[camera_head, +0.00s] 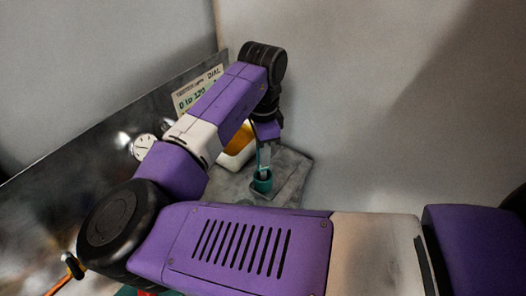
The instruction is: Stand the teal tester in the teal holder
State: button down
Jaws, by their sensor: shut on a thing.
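The teal holder (262,184) is a small cup-shaped thing on the grey surface near the back corner. My gripper (264,166) points down directly over it, with its fingertips at about the holder's rim. My gripper is shut on a slim thing, which seems to be the teal tester. The tester is mostly hidden between the fingers and small in the picture. It looks about upright, but I cannot tell how deep it is in the holder or whether it touches the bottom.
A sign with "DIAL" and "0 to 120" (194,98) stands on the back panel, with a round white dial (143,147) left of it. A white and amber thing (238,150) is close behind my gripper. An orange-and-black tool (72,268) lies at lower left. My arm hides much of the bench.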

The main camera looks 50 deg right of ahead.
jog(key=shift+f, duration=0.15)
jog(key=c, duration=1.3)
grip_release()
jog(key=shift+o, duration=0.2)
jog(key=o, duration=0.6)
jog(key=shift+r+p, duration=3.05)
jog(key=shift+r, duration=0.5)
